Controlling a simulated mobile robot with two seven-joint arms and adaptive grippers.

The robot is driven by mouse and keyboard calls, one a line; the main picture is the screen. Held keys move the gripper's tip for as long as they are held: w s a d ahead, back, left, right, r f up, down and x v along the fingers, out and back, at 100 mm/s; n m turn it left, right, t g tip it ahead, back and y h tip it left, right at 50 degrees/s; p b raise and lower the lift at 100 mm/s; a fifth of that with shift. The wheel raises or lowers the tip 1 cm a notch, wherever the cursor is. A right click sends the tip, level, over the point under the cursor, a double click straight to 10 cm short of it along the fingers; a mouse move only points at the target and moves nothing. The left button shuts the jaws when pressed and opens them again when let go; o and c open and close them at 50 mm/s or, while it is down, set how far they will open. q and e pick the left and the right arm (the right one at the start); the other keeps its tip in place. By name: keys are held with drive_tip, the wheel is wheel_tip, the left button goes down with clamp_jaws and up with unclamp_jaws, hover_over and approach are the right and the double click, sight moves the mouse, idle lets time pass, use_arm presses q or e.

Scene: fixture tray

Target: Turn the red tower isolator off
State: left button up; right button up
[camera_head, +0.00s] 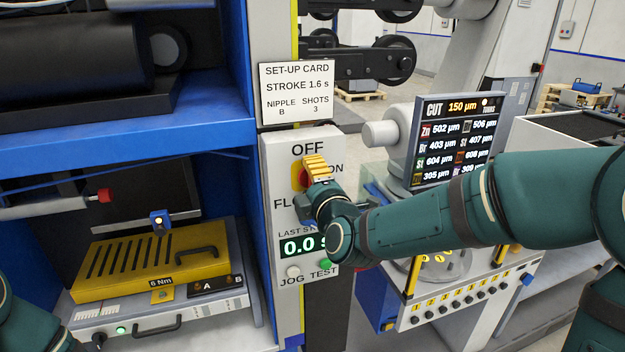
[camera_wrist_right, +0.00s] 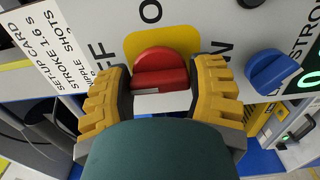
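The red isolator knob (camera_wrist_right: 160,65) sits on a yellow plate (camera_wrist_right: 150,42) on the pale control panel (camera_head: 275,158). In the head view only a bit of the red knob (camera_head: 300,178) shows behind my fingers, with OFF printed above and ON to its right. My right gripper (camera_head: 314,170) is at the knob. In the right wrist view the yellow fingers of this gripper (camera_wrist_right: 160,88) stand apart on either side of the knob; firm contact cannot be told. Its handle angle against the labels is unclear. My left gripper is out of view.
A blue knob (camera_wrist_right: 275,72) is beside the red one. Below are a lit display (camera_head: 298,247), a white JOG button (camera_head: 293,271) and a green TEST button (camera_head: 326,264). The set-up card (camera_head: 297,92) is above. A screen (camera_head: 455,140) stands to the right.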

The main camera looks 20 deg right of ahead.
drive_tip(key=o, duration=0.4)
drive_tip(key=shift+c, duration=0.2)
drive_tip(key=shift+s, duration=0.1)
drive_tip(key=s, duration=0.7)
drive_tip(key=shift+s, duration=0.2)
drive_tip(key=shift+d, duration=0.1)
drive_tip(key=a+f+m+g+y+b, duration=0.15)
drive_tip(key=f+m+g, duration=0.25)
drive_tip(key=f, duration=0.9)
drive_tip(key=a+f+m+g+b, duration=0.2)
drive_tip(key=f+m+g, duration=0.15)
drive_tip(key=f, duration=1.05)
drive_tip(key=s+a+f+m+g+y+b, duration=0.1)
drive_tip(key=s+f+m+g, duration=0.3)
drive_tip(key=f, duration=0.8)
drive_tip(key=s+a+f+m+g+y+b, duration=0.1)
drive_tip(key=s+f+m+g, duration=0.3)
drive_tip(key=s+f+m, duration=0.5)
wheel_tip(320, 180, down, 4)
drive_tip(key=s+a+b, duration=0.1)
drive_tip(key=s, duration=0.1)
drive_tip(key=shift+s+a+r, duration=0.2)
drive_tip(key=shift+s+a, duration=0.05)
drive_tip(key=shift+s, duration=0.05)
